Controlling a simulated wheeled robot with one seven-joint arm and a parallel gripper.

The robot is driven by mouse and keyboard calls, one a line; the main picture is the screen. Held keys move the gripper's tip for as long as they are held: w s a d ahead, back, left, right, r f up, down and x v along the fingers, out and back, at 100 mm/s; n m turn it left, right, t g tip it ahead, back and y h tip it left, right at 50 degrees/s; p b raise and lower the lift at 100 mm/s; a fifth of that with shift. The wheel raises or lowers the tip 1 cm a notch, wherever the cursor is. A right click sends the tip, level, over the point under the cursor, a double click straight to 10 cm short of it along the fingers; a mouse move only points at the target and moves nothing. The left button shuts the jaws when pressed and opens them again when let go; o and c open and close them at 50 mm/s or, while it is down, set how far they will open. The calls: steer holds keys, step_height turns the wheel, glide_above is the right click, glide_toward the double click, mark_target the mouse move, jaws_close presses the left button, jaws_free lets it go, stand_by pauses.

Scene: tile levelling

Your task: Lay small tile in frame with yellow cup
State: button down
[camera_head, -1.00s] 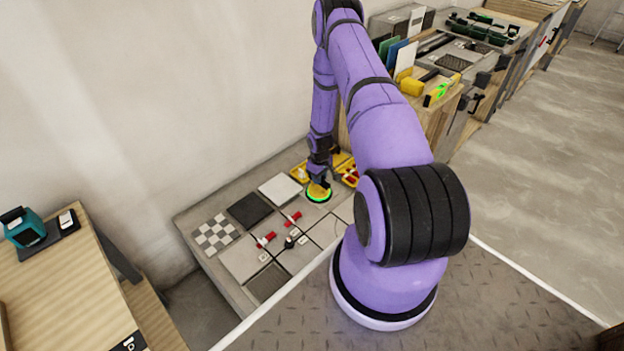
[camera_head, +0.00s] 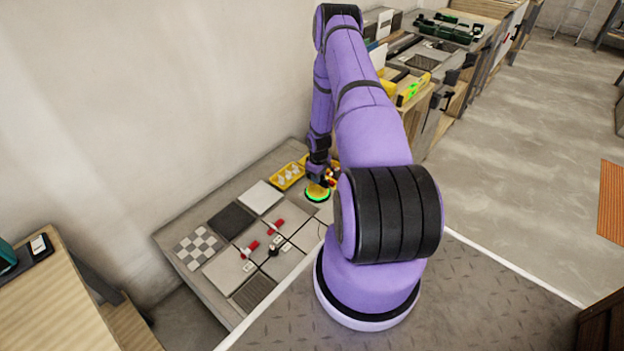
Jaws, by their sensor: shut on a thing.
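The yellow cup (camera_head: 317,190) is a round yellow disc with a bright green rim, at the right part of the low grey work surface. My gripper (camera_head: 318,181) is above it, pointing down and shut on it. Whether a tile hangs beneath the cup is hidden. Flat tiles lie to its left: a white one (camera_head: 261,196), a dark grey one (camera_head: 232,218) and a checkered one (camera_head: 196,247). I cannot tell which opening is the frame; my arm covers the right part of the surface.
Red-handled tools (camera_head: 249,248) and a small black item (camera_head: 273,249) lie on larger grey tiles. A ribbed dark patch (camera_head: 253,293) is at the front. A yellow bin (camera_head: 287,176) with white pieces stands behind the cup. A wooden table (camera_head: 60,300) is at left.

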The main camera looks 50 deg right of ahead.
steer(key=s+d, duration=0.4)
steer(key=d, duration=0.5)
steer(key=s+d, duration=0.5)
steer(key=d, duration=0.4)
steer(key=shift+d, duration=0.2)
stand_by(0.4)
step_height(320, 180, down, 9)
steer(key=shift+f, duration=0.15)
stand_by(5.0)
